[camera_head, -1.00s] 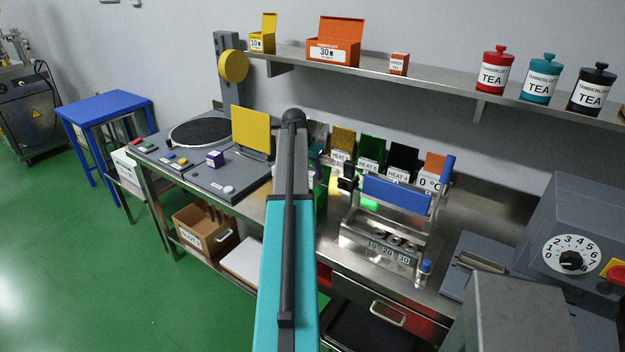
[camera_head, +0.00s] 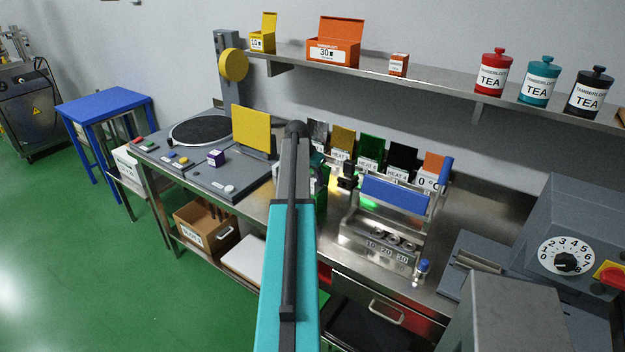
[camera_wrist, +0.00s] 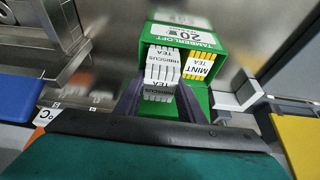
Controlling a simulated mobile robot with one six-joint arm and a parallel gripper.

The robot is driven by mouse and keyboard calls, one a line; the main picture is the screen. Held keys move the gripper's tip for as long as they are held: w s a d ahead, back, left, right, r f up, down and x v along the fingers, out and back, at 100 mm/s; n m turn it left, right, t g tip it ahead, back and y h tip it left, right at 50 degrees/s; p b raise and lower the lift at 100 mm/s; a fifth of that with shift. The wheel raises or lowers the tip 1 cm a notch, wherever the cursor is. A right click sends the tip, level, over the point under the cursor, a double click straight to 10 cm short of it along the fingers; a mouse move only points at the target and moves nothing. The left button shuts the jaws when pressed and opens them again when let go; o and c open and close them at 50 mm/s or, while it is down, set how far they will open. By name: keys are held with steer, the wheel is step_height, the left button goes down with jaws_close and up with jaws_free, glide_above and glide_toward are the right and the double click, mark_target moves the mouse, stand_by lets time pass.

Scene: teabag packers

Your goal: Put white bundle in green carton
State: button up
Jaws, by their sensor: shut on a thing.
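The white bundle (camera_wrist: 162,66), labelled HIBISCUS TEA, is between the dark fingers of my gripper (camera_wrist: 159,90) in the wrist view. My gripper is shut on it. The green carton (camera_wrist: 187,38) stands with its lid up just beyond and around the bundle. The bundle appears at the carton's opening, left of a yellow MINT bundle (camera_wrist: 201,66) inside it. I cannot tell how deep the white bundle sits. In the head view my arm hides the gripper and bundle; only a sliver of the green carton (camera_head: 321,196) shows to its right.
A steel rack with a blue bar (camera_head: 395,194) stands right of my arm. Coloured cards (camera_head: 371,150) stand behind it. A yellow panel (camera_head: 251,131) on a grey device is to the left. A shelf above holds a yellow box (camera_head: 262,40), orange boxes and tea tins.

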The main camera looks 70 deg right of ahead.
steer(key=shift+f+b, duration=0.3)
steer(key=shift+f, duration=0.25)
steer(key=o, duration=1)
steer(key=shift+r, duration=0.15)
steer(key=shift+r+p, duration=0.35)
steer(key=shift+r, duration=0.3)
steer(key=shift+b+v, duration=1.8)
steer(key=shift+v, duration=4.05)
steer(key=shift+f, duration=0.1)
